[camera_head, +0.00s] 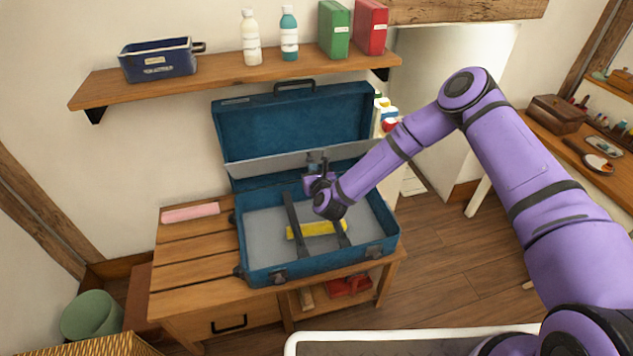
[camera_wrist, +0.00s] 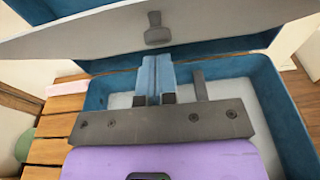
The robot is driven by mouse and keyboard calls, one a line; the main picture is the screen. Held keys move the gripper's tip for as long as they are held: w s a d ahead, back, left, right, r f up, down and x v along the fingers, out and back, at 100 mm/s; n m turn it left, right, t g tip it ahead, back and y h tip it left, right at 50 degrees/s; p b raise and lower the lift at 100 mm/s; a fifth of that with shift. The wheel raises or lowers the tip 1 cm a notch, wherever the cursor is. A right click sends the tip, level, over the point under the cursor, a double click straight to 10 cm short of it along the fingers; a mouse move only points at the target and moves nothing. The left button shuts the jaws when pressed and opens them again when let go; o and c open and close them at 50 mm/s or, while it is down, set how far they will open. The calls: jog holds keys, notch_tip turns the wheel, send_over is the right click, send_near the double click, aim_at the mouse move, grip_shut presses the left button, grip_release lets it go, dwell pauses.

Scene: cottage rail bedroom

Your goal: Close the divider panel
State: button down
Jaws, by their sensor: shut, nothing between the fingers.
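The grey divider panel (camera_head: 262,166) is raised at a tilt in front of the open lid of the blue suitcase (camera_head: 254,262). In the wrist view the panel (camera_wrist: 95,38) crosses the top of the picture, with a small dark tab (camera_wrist: 157,35) on its face. My gripper (camera_head: 316,160) is at the panel's middle, above the case's rear half. In the wrist view its fingers (camera_wrist: 155,62) are together and empty, pointing at the panel just below the tab. I cannot tell whether they touch it. My gripper hides part of the panel's lower edge in the head view.
A yellow item (camera_head: 318,229) lies in the case under dark straps (camera_head: 293,222). The case stands on a slatted wooden bench (camera_head: 180,247) with a pink item (camera_head: 190,212) at left. A wall shelf (camera_head: 220,76) with bottles and binders hangs above the lid.

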jog(key=shift+w+a+r, duration=0.15)
jog(key=shift+w+r, duration=0.15)
jog(key=shift+w, duration=0.1)
jog(key=shift+r, duration=0.1)
jog(key=w+r+g, duration=0.1)
jog(key=w+r, duration=0.1)
jog(key=w+a+r+g, duration=0.1)
jog(key=w+r, duration=0.1)
jog(key=w, duration=0.1)
jog(key=w+a+r+g+h, duration=0.1)
jog(key=w+r, duration=0.1)
jog(key=shift+w+a+r+g, duration=0.1)
jog(key=shift+w+r+g, duration=0.2)
jog(key=shift+r, duration=0.05)
jog(key=w+a+r, duration=0.2)
jog(key=w+r, duration=0.1)
jog(key=w, duration=0.4)
jog(key=shift+w, duration=0.25)
jog(key=shift+a, duration=0.1)
